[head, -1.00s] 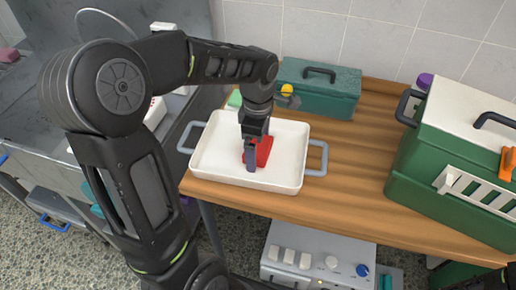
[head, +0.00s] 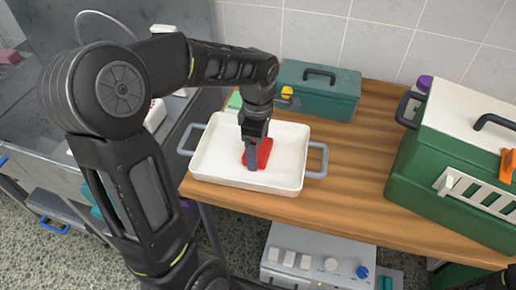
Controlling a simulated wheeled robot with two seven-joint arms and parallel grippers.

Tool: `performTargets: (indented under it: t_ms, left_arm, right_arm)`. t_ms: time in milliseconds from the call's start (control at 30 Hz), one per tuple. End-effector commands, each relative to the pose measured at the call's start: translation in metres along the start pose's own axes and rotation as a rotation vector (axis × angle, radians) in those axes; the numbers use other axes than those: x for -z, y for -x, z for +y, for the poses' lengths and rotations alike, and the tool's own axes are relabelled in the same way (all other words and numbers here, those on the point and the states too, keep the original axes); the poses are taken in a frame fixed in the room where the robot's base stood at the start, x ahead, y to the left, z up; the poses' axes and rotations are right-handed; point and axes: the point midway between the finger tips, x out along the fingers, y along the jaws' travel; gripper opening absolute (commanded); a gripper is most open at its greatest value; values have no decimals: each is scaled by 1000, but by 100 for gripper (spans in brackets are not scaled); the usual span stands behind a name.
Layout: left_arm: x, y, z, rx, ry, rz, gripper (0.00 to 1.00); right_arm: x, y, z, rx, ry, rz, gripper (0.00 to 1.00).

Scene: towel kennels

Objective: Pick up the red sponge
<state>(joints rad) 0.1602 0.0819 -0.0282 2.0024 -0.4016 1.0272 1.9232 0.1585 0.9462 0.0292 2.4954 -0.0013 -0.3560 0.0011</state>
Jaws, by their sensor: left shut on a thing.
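The red sponge (head: 265,152) is in the white tray (head: 215,170) with grey handles, on the wooden table. My left gripper (head: 252,160) points down into the tray and is shut on the red sponge. Its finger and wrist cover part of the sponge, so I cannot tell whether the sponge touches the tray floor. My right gripper is not in view.
A teal toolbox (head: 318,92) stands behind the tray. A green case with a white lid (head: 455,150) stands at the right. The wooden table (head: 350,160) is clear between tray and case. A metal sink (head: 60,110) lies at the left.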

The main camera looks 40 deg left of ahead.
Motion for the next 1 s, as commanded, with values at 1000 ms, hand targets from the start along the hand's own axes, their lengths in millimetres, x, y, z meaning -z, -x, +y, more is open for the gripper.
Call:
performTargets:
  t_ms: [1000]
  left_arm:
    - [0,99,0,-1,0,0,39]
  right_arm:
    - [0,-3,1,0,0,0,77]
